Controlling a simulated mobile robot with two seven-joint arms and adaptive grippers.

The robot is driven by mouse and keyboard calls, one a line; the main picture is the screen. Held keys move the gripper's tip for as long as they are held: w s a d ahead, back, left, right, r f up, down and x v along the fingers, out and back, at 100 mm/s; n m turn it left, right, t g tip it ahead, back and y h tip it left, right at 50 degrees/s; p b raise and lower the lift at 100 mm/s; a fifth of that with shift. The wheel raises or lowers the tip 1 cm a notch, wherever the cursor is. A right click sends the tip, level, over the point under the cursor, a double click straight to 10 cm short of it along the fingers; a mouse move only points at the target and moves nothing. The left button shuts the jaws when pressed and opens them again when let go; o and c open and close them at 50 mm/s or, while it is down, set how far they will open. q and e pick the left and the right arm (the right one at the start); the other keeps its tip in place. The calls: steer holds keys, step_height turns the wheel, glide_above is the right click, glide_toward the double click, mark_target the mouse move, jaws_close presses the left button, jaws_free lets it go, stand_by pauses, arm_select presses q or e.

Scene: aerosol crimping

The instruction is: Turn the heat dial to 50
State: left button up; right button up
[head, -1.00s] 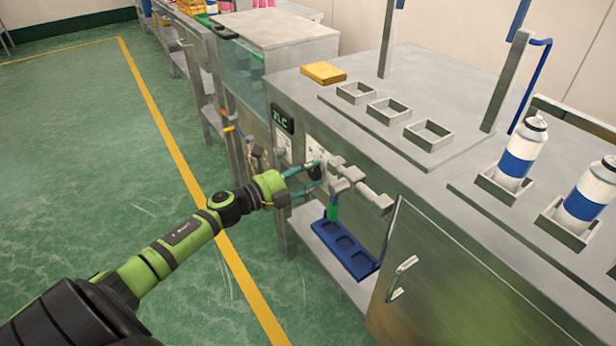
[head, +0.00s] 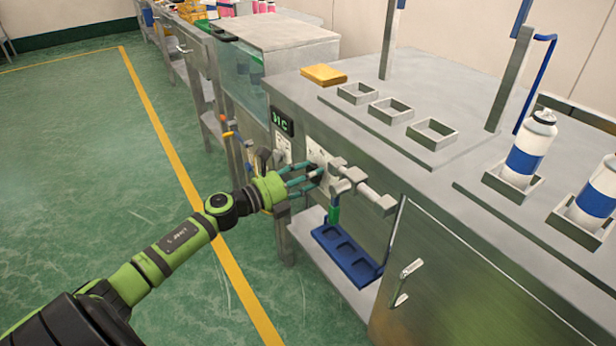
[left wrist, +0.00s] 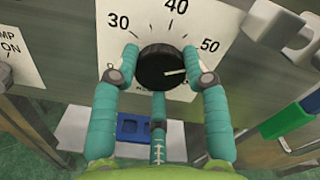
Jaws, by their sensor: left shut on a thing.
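The heat dial (left wrist: 166,67) is a round black knob on a white plate on the cabinet's front. The plate (left wrist: 228,20) shows the numbers 30, 40 and 50. The white pointer line on the knob points right, a little below the direction of the 50 label. My left gripper (head: 308,178) has its teal fingers around the dial; in the left wrist view one finger is on each side and one below, shut on it. In the head view the fingers partly hide the dial. My right gripper is not in view.
A small display (head: 283,122) with green digits sits left of the dial; its digits are hard to read. Grey fittings (head: 350,180) stick out just right of the dial. A blue tray (head: 345,255) is below. White-and-blue cans (head: 528,150) stand on top.

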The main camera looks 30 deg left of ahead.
arm_select(q)
steer(key=shift+w+a+r, duration=0.1)
steer(key=shift+a+r, duration=0.1)
steer(key=shift+r, duration=0.05)
steer(key=o, duration=1.1)
steer(key=shift+o, duration=0.2)
steer(key=shift+d+f, duration=0.1)
steer(key=v, duration=1.2)
